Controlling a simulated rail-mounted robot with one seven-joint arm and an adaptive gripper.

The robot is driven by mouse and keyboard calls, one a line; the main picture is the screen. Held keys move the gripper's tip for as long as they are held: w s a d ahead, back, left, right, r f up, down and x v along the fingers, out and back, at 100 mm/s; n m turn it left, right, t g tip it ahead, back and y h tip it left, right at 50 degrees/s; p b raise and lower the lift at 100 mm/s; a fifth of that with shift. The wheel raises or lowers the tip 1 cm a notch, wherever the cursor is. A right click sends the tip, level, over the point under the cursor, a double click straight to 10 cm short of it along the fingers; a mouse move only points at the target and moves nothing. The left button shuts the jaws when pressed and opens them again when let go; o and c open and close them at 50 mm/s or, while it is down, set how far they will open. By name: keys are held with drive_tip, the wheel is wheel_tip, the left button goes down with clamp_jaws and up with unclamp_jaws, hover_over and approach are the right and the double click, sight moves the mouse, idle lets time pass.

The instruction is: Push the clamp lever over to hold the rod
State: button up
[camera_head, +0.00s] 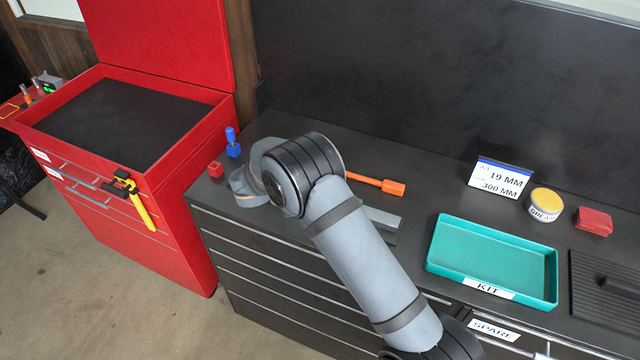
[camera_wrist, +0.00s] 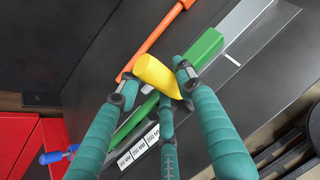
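In the wrist view, a yellow lever-like piece (camera_wrist: 158,74) lies among the tips of my gripper's teal fingers (camera_wrist: 158,90). The fingers are spread around it, and I cannot tell whether any of them touches it. The orange rod (camera_wrist: 157,35) lies alongside, beyond the yellow piece. In the head view, the orange end of the rod (camera_head: 388,186) shows to the right of my arm. My arm hides the yellow piece and most of the fixture there.
A teal tray (camera_head: 490,258) labelled KIT, a 19 MM / 300 MM sign (camera_head: 500,178), a yellow tin (camera_head: 545,204) and a red block (camera_head: 593,221) stand to the right. A blue piece (camera_head: 233,144) and red cube (camera_head: 216,169) sit left, near the red cart (camera_head: 180,205).

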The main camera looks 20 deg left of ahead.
drive_tip(key=o, duration=0.4)
drive_tip(key=shift+a, duration=0.1)
drive_tip(key=shift+v, duration=3.95)
drive_tip(key=shift+x, duration=3.4)
